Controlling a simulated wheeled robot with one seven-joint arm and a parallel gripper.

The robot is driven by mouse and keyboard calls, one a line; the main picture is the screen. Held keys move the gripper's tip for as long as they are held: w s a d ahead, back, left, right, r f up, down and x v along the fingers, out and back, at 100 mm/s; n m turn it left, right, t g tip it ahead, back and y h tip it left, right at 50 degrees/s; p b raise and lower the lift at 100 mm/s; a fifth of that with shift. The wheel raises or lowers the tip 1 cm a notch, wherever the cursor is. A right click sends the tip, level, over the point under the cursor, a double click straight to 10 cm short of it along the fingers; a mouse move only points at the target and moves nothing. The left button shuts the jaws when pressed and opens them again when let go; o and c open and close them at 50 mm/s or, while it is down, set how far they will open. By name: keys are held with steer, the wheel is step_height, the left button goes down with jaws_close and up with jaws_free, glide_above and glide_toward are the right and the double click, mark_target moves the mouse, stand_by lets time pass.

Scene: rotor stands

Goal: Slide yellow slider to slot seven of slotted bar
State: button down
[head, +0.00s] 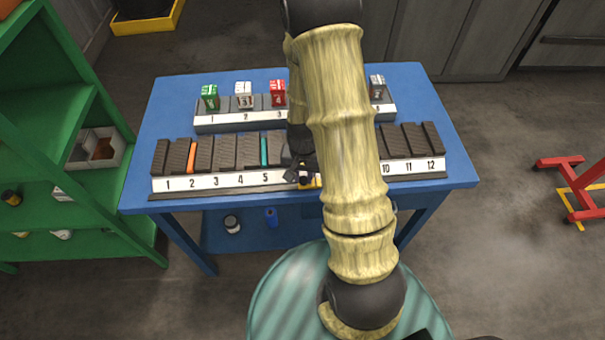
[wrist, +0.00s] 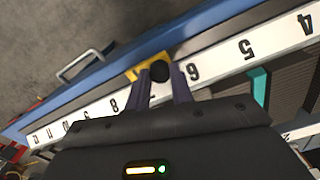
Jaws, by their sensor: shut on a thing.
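The slotted bar (head: 210,183) runs along the table's front, with a numbered white strip and dark ribbed blocks behind it. The strip also shows upside down in the wrist view (wrist: 225,62). The yellow slider (head: 316,181) is on the bar's front edge, partly hidden by my arm. In the wrist view the yellow slider (wrist: 133,70) has a black knob and lies between labels 6 and 8, about level with the place of 7. My gripper (wrist: 160,76) is shut on the slider's knob, one finger on each side. Label 7 is mostly hidden by the fingers.
An orange piece (head: 192,157) and a teal piece (head: 264,150) stand among the blocks. A rear bar (head: 222,125) carries green, white, red and grey cubes. My arm covers the middle. A green shelf (head: 70,130) stands left of the blue table (head: 170,100).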

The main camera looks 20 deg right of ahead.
mark_target(303, 179)
steer(key=c, duration=1.2)
jaws_free()
step_height(303, 179, up, 18)
steer(key=b, duration=0.1)
steer(key=shift+f, duration=0.25)
steer(key=s+a+n+t, duration=0.2)
steer(key=s+a+n, duration=0.3)
steer(key=s+n, duration=0.1)
steer(key=shift+s+f+n+t, duration=0.3)
steer(key=shift+s+f, duration=0.15)
steer(key=shift+s, duration=0.25)
